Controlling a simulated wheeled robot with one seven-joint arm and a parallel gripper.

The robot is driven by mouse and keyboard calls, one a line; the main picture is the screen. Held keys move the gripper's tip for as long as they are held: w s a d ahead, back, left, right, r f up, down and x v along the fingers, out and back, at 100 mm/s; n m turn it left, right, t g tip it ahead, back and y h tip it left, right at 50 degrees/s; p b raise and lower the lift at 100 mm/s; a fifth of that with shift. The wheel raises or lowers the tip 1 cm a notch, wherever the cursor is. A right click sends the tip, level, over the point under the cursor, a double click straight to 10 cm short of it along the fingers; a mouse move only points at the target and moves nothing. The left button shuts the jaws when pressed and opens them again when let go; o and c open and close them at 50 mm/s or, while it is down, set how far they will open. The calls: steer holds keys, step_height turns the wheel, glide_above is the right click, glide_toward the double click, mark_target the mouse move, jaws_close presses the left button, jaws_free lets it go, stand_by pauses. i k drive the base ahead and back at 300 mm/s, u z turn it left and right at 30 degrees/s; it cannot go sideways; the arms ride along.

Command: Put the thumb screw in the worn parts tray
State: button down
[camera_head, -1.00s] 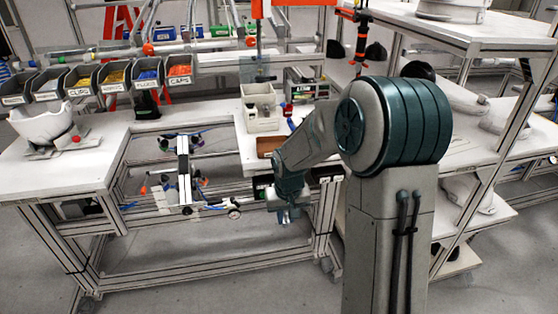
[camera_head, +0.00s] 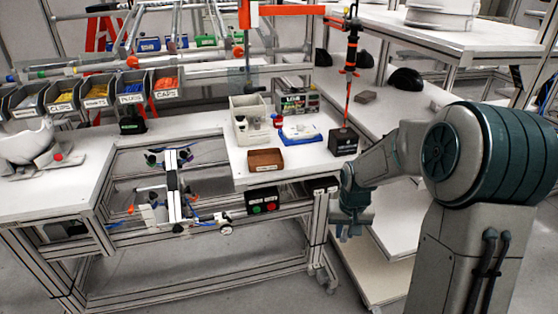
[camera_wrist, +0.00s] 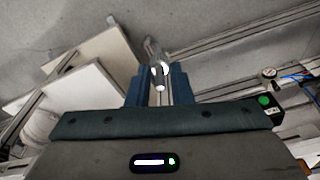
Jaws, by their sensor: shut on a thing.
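In the wrist view my gripper (camera_wrist: 160,92) has its two blue fingers around a small metallic part, the thumb screw (camera_wrist: 158,69), with a bright end facing the camera. In the head view my gripper (camera_head: 350,226) points down beside the right front corner of the bench; the screw is too small to make out there. No label marks a worn parts tray.
A blue and white fixture (camera_head: 301,138) and a black block (camera_head: 343,141) with a red rod stand on the bench. A button box (camera_head: 262,200) hangs below its front edge. Shelving is at right. Small-part bins (camera_head: 130,90) line the back left.

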mark_target(266, 162)
steer(key=i, duration=0.65)
steer(key=u, duration=1.15)
